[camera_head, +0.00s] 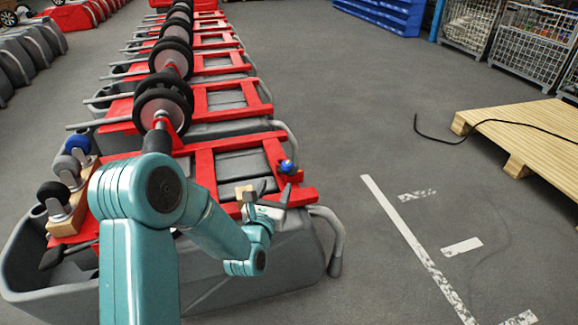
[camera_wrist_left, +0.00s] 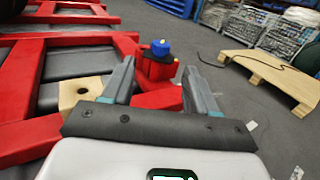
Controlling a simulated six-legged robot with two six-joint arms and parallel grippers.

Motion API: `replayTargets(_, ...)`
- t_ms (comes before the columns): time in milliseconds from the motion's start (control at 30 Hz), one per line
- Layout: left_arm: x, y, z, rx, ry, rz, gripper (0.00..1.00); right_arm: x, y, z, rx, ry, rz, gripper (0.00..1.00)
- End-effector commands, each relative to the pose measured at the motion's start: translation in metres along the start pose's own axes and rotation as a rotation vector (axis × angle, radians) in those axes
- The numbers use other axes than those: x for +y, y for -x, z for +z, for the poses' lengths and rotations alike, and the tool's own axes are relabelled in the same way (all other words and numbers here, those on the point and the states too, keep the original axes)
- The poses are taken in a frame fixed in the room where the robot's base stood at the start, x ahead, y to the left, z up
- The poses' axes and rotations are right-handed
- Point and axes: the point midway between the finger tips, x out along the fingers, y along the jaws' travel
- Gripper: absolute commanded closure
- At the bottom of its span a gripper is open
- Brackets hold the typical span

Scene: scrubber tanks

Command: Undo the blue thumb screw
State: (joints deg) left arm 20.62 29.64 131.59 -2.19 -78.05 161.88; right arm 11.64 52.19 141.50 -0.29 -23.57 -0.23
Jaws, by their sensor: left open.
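The blue thumb screw (camera_head: 287,166) is a small blue knob on top of a red bracket at the right corner of the nearest red frame (camera_head: 205,170). In the left wrist view, the thumb screw (camera_wrist_left: 160,47) stands upright on its red bracket (camera_wrist_left: 158,68), with a dark part around its base. My left gripper (camera_head: 274,193) is open and empty. It is on the near side of the thumb screw, and in the wrist view the screw shows beyond and between the fingertips, apart from them. My right gripper is in neither view.
A wooden block (camera_wrist_left: 85,92) with a hole lies close to the left finger in the wrist view. Several grey tanks with red frames and black wheels (camera_head: 160,110) run back in a row. A wooden pallet (camera_head: 530,135) with a black cable is at right. Floor between is clear.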

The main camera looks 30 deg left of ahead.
Motion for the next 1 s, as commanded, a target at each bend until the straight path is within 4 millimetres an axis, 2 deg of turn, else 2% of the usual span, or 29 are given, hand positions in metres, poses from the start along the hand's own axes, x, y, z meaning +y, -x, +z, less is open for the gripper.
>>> replayTargets(300, -0.004, -0.077, -0.003, -0.002, -0.001, -0.001, 0.42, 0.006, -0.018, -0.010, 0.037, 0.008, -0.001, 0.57)
replayTargets(500, -0.005, -0.116, -0.003, 0.000, -0.002, -0.002, 0.42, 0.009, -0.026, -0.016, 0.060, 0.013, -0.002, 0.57)
replayTargets(700, -0.005, -0.134, -0.002, 0.002, -0.002, -0.002, 0.42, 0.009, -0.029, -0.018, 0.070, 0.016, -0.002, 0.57)
replayTargets(1000, -0.005, -0.136, -0.001, 0.004, -0.003, -0.003, 0.42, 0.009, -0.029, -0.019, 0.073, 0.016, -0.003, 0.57)
